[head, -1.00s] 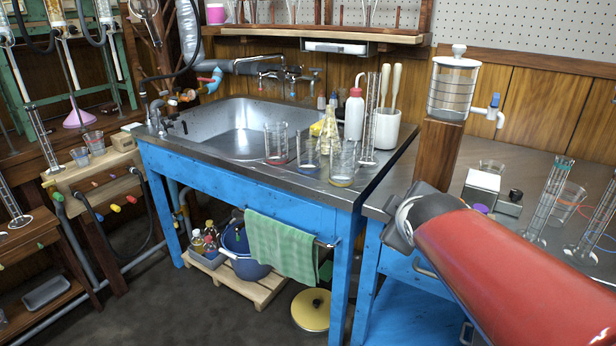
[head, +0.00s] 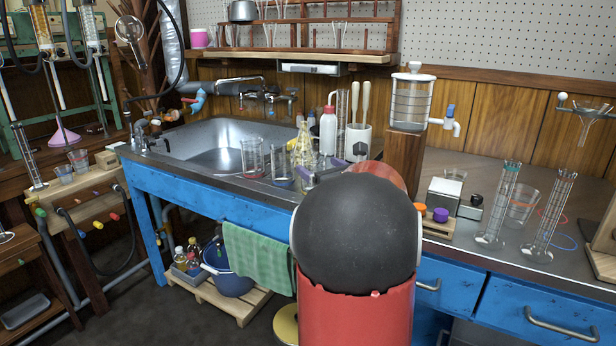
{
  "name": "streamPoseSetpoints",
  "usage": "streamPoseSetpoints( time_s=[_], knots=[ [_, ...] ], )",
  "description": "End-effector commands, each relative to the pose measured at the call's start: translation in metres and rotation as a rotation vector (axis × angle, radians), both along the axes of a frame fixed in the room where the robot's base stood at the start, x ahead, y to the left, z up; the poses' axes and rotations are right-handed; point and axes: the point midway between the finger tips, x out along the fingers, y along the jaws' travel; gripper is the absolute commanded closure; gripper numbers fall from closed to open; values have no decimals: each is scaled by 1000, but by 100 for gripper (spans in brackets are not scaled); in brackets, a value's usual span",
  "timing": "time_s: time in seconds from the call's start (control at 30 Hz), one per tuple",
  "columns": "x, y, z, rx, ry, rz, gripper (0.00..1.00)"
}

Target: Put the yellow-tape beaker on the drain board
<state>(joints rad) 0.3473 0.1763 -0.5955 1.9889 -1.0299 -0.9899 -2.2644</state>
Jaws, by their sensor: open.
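Two glass beakers stand on the steel top right of the sink: one with a red band (head: 252,160) and one with a blue band (head: 282,168). The yellow-tape beaker is not visible now; my arm covers the area to the right of the blue-band beaker. My gripper (head: 326,172) shows only in part beyond my arm, as dark pieces low over the steel top, close to the right of the blue-band beaker. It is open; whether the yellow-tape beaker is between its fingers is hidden. I cannot pick out a separate drain board with certainty.
The sink basin (head: 215,150) is left of the beakers. A conical flask (head: 303,150), a white wash bottle (head: 328,130) and a white pot (head: 357,142) stand close behind the gripper. A lidded glass tank (head: 411,100) stands on a wooden post (head: 404,160) to the right.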

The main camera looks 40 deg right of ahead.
Motion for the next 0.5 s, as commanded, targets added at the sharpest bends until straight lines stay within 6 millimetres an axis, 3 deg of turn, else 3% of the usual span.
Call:
streamPoseSetpoints(
  time_s=[0.3,0.5],
  knots=[
    [45,-3,-3,1,1,1,19],
    [51,-4,-4,3,-2,0,19]
  ],
)
